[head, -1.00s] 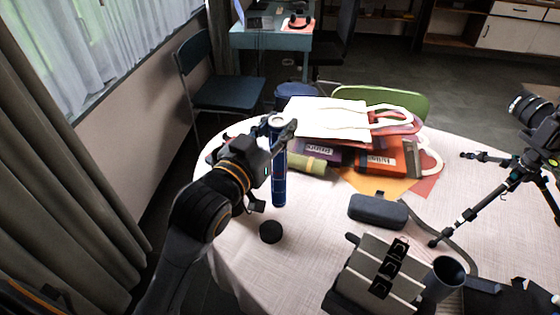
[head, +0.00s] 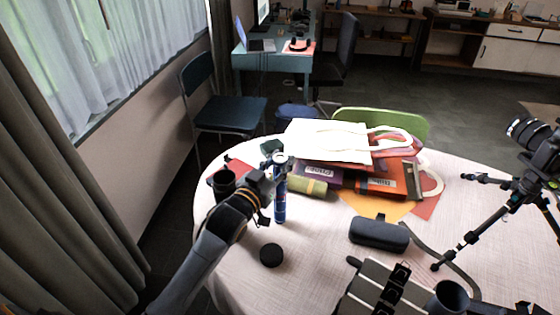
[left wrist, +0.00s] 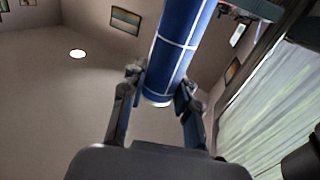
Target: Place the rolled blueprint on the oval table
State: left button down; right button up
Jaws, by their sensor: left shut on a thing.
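The rolled blueprint is a blue tube with pale grid lines (head: 280,203), close to upright over the left part of the oval table (head: 318,250), in front of the bag pile. My left gripper (head: 275,166) is shut on its upper part. In the left wrist view the blue roll (left wrist: 178,50) lies between the fingers (left wrist: 158,90), one end showing near the fingertips and the other running out of frame. I cannot tell whether its lower end touches the tablecloth. My right gripper is not in view.
A white tote bag (head: 327,141) lies on several books behind the roll. A black round puck (head: 271,255), a dark case (head: 379,235), a mug (head: 450,297) and a camera tripod (head: 490,215) stand around. Bare cloth lies between the puck and case.

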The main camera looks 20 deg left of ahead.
pick_arm(q)
jog(key=shift+f, duration=0.2)
jog(key=c, duration=1)
grip_release()
jog(key=shift+r, duration=0.1)
jog(key=shift+r, duration=0.1)
jog(key=s+a+b, duration=0.1)
jog(key=s, duration=1.1)
jog(key=shift+a, duration=0.4)
jog(key=shift+w, duration=0.1)
